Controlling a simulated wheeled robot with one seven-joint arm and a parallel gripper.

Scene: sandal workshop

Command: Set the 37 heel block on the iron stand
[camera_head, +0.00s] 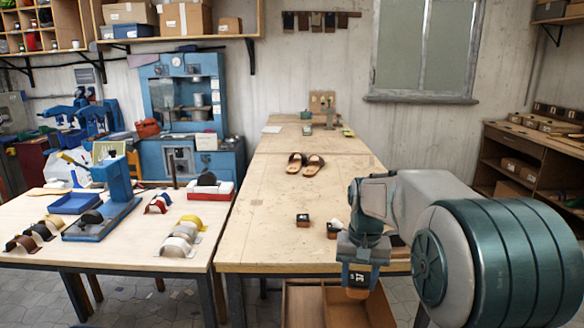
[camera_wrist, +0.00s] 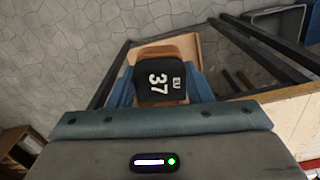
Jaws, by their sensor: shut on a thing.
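My gripper (camera_head: 358,280) is at the front edge of the middle bench, held out over the floor side. It is shut on the 37 heel block (camera_wrist: 160,82), which has a black face marked "EU 37" and brown sides. In the wrist view the blue fingers stand on both sides of it.
Two dark-topped blocks (camera_head: 302,220) (camera_head: 332,230) sit near the bench's front. A pair of sandals (camera_head: 305,164) lies mid-bench. An open wooden box (camera_head: 305,304) is below the bench edge. The left table (camera_head: 110,256) holds a blue press and several curved pieces. Much of the bench is clear.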

